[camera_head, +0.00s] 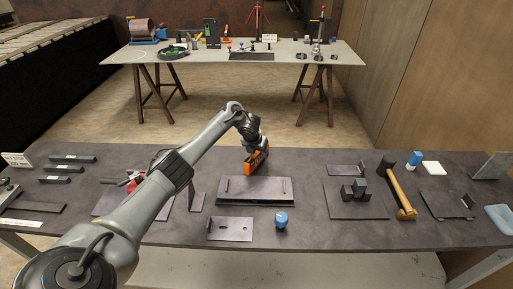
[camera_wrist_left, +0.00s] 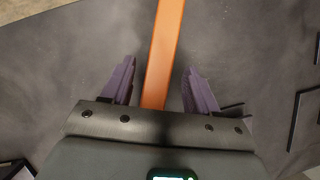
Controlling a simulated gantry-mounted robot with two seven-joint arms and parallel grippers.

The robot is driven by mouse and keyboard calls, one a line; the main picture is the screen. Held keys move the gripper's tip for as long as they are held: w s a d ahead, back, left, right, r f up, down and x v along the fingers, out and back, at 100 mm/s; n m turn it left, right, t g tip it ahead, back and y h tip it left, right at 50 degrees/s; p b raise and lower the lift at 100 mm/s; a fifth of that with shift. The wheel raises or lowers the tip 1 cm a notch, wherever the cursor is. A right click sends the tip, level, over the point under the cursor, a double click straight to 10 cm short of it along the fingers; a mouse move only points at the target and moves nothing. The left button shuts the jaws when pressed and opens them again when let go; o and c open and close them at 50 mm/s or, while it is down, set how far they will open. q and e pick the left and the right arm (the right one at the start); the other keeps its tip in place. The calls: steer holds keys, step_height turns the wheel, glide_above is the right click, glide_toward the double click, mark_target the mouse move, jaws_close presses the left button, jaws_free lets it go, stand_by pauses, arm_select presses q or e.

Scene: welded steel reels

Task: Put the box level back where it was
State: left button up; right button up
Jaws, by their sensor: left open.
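The orange box level (camera_head: 257,161) is at the back middle of the near table, behind the steel plate. In the left wrist view the box level (camera_wrist_left: 164,50) is a long orange bar running from the top edge down between my fingers. My left gripper (camera_head: 253,148) is above the box level. Its two purple fingers stand apart on either side of the bar, with a visible gap on each side. The arm hides part of the level's upper end, and its exact height off the table is unclear. My right gripper is not in view.
A steel plate (camera_head: 255,190) lies just in front of the level. A blue round-topped object (camera_head: 281,219) and an L-shaped steel part (camera_head: 230,229) sit nearer. A hammer (camera_head: 402,197) and dark blocks (camera_head: 353,190) are to the right. Bare tabletop (camera_head: 300,158) lies right of the level.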

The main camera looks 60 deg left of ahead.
arm_select(q)
steer(key=shift+r, duration=0.4)
steer(key=p+v, duration=0.5)
steer(key=v, duration=0.7)
steer(key=shift+s+r, duration=0.1)
steer(key=shift+r, duration=0.05)
